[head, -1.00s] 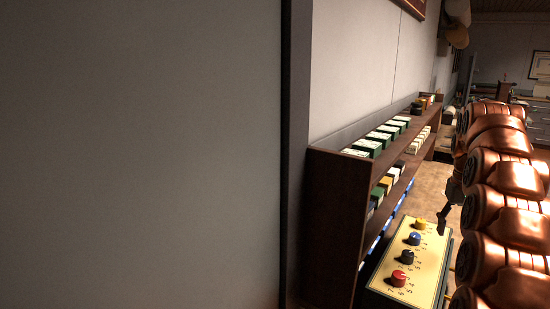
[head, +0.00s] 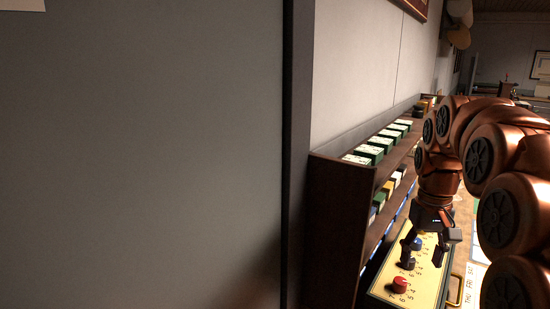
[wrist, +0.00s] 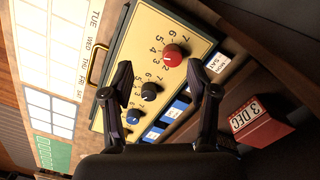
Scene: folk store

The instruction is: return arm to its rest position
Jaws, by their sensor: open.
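My copper-coloured arm (head: 490,150) bends over from the right in the head view. My gripper (head: 424,250) points down over the yellow knob panel and is open and empty. In the wrist view the open gripper (wrist: 163,95) has its two dark fingers spread, with knobs of the panel showing between and beyond them. The panel (wrist: 150,25) carries a red knob (wrist: 173,54), a dark knob (wrist: 149,91) and a blue knob (wrist: 133,116). I cannot tell the exact height of the fingertips above it.
A dark wooden shelf (head: 340,185) with rows of small boxes (head: 370,152) stands left of the panel. A large grey wall panel (head: 150,150) fills the left. A calendar sheet (wrist: 70,35) and a red date block (wrist: 255,122) lie near the knob panel.

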